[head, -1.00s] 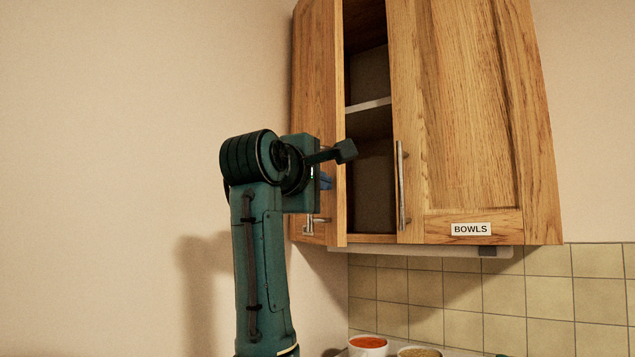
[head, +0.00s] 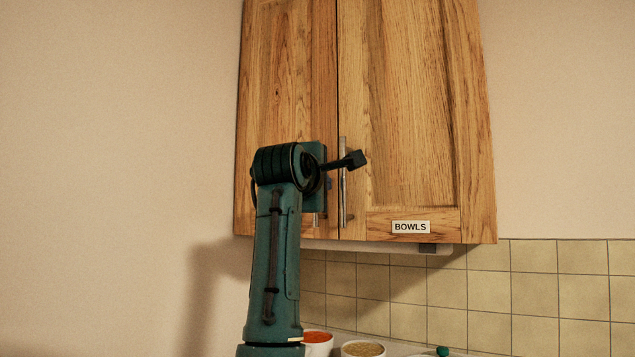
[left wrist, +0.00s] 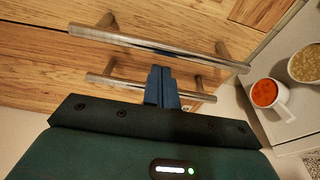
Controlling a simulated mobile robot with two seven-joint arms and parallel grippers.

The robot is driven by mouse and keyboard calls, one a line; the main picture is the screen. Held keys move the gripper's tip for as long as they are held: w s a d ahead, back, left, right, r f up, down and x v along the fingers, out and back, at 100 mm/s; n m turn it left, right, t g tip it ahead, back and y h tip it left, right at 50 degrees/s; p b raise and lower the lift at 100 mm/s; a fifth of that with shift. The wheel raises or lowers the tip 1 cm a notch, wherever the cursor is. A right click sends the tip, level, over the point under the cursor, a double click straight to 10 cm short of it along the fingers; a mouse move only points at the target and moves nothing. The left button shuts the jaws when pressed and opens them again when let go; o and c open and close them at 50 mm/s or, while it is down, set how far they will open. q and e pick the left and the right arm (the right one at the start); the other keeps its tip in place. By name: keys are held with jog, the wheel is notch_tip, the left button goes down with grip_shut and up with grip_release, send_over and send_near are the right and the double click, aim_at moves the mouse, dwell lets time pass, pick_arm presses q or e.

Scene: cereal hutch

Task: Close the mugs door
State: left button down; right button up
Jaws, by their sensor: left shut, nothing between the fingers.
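In the left wrist view, the blue fingers (left wrist: 161,88) are shut and empty, overlapping that door's handle (left wrist: 110,80). I cannot tell whether they touch it. My right gripper is out of view.
The BOWLS door (head: 410,100) is shut, and its bar handle (head: 342,205) is close to my left gripper. A white cup of red food (head: 317,338) and a bowl of grainy food (head: 363,349) stand on the counter below. The wall at the left is bare.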

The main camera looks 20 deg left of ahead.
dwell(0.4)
